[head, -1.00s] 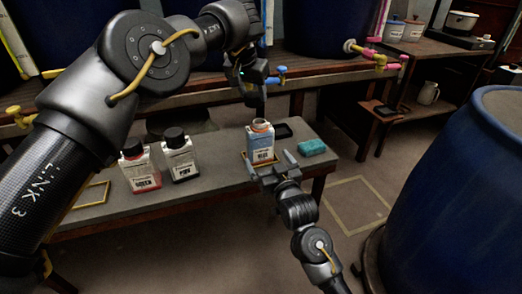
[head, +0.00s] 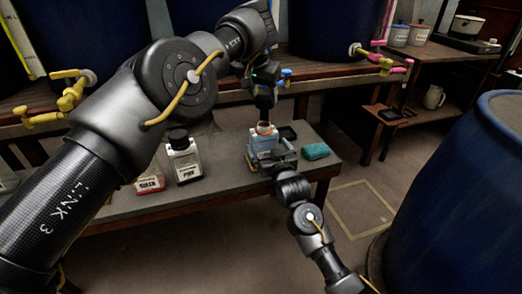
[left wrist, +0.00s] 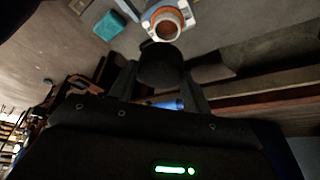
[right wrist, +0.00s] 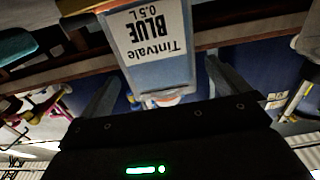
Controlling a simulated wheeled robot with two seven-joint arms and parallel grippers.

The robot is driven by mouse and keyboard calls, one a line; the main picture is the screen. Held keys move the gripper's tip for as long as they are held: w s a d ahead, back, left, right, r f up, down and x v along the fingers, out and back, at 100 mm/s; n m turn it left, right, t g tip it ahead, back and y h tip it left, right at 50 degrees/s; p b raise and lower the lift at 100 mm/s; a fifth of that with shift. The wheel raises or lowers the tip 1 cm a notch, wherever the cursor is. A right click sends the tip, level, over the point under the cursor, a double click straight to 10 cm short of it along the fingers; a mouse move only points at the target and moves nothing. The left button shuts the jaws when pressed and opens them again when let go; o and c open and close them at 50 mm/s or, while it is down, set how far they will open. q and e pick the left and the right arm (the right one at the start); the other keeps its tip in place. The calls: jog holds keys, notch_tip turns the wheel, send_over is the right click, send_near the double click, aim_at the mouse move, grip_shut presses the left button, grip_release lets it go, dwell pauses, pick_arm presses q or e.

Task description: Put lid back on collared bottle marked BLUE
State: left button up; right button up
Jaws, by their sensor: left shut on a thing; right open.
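The blue-and-white bottle (head: 262,141) stands on the bench, uncapped, with an orange-brown collar around its open mouth. Its label reads Tintvale BLUE 0.5 L in the right wrist view (right wrist: 148,40), where it appears upside down. My left gripper (head: 265,103) is above the bottle, shut on a black lid (left wrist: 160,66). In the left wrist view the lid is close to the open mouth (left wrist: 168,24) but apart from it. My right gripper (head: 272,158) is open at the front of the bottle, its fingers to either side of it; contact cannot be told.
A large blue barrel (head: 460,190) stands at right.

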jog(key=shift+x, duration=2.15)
jog(key=shift+c, duration=0.4)
jog(key=c, duration=1.3)
pick_arm(q)
send_over(265, 123)
jog(key=s, duration=0.1)
jog(key=shift+a+f, duration=0.25)
jog(key=shift+f, duration=0.95)
jog(key=shift+a+f, duration=0.2)
jog(key=shift+f, duration=0.95)
jog(key=shift+f, duration=0.1)
jog(key=shift+s+f, duration=0.15)
jog(key=shift+f, duration=0.7)
jog(key=shift+f, duration=0.6)
jog(key=o, duration=1.3)
